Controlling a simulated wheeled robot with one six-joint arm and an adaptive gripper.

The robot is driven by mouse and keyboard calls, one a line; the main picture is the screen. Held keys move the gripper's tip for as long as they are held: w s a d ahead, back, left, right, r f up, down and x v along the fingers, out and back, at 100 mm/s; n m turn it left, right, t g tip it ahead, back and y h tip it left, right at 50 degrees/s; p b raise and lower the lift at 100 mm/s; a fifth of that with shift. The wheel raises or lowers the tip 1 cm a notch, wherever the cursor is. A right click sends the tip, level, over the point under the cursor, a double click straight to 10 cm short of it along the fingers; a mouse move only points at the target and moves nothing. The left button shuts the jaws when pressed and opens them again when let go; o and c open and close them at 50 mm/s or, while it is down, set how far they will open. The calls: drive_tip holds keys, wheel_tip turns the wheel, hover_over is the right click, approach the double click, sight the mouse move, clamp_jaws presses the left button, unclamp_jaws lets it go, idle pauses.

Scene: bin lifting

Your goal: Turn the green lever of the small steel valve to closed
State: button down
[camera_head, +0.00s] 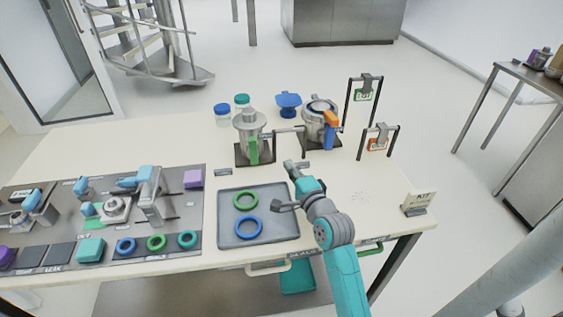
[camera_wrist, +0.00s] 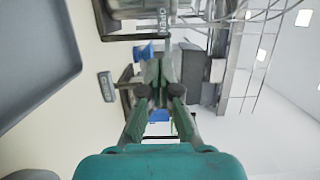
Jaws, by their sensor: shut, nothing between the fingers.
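The small steel valve (camera_head: 249,124) stands upright on a dark base on the table, left of the larger steel unit. Its green lever (camera_head: 253,151) hangs down at the front of the body. My gripper (camera_head: 290,166) is shut and empty, to the right of the green lever and apart from it, above the table behind the tray. In the wrist view my gripper's fingers (camera_wrist: 158,75) are together in the middle. A steel body on a dark base (camera_wrist: 140,8) shows at the top edge there; I cannot make out the lever in that view.
A larger steel unit (camera_head: 318,118) with an orange and blue handle (camera_head: 329,130) stands right of the valve. A grey tray (camera_head: 226,225) holds a green ring (camera_head: 246,201) and a blue ring (camera_head: 249,228). Two dark frames with tags (camera_head: 364,95) stand at the back right.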

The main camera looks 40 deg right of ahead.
sight(253, 148)
drive_tip(key=w, duration=1)
drive_tip(key=shift+w+a, duration=0.2)
drive_tip(key=shift+a, duration=0.05)
